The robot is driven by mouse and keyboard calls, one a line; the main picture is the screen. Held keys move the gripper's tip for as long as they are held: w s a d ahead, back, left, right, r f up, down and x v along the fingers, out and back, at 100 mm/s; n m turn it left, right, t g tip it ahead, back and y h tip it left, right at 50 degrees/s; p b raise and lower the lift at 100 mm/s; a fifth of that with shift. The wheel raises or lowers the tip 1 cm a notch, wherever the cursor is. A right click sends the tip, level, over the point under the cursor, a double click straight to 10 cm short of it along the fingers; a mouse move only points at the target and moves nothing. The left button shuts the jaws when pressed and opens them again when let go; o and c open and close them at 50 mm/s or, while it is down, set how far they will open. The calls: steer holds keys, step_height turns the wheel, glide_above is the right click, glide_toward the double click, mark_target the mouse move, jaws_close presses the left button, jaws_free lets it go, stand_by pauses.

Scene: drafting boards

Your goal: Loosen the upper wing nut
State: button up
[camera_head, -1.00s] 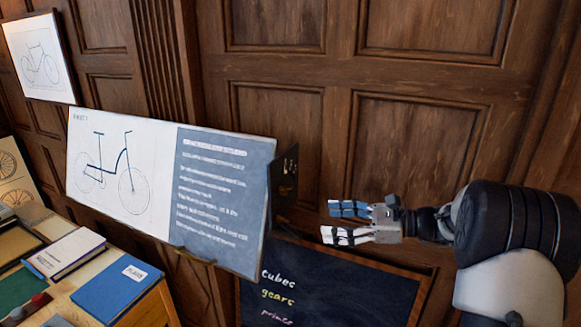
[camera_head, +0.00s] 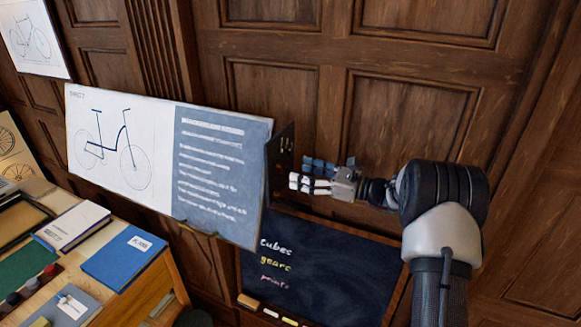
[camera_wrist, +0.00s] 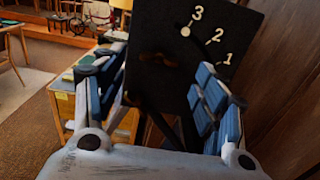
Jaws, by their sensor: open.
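A black plate (camera_wrist: 168,25) with the numbers 3, 2 and 1 and a pale dot by the 3 fills the middle of the wrist view. In the head view this plate (camera_head: 281,160) stands edge-on at the right side of the drafting board (camera_head: 225,165). A dim dark shape (camera_wrist: 158,60) shows low on the plate between my fingers; I cannot tell whether it is the upper wing nut. My gripper (camera_head: 303,174) is open and empty, its fingertips close to the plate. In the wrist view my gripper (camera_wrist: 152,66) has its fingers spread before the plate.
A dark chalkboard (camera_head: 320,270) with coloured words stands below my gripper. A wooden desk (camera_head: 150,285) with books, including a blue one (camera_head: 124,256), is at the lower left. A panelled wall (camera_head: 405,125) is behind.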

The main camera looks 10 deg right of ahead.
mark_target(286, 168)
steer(key=shift+p+x, duration=0.3)
steer(key=shift+x, duration=1.95)
steer(key=c, duration=1.1)
steer(key=shift+o, duration=0.2)
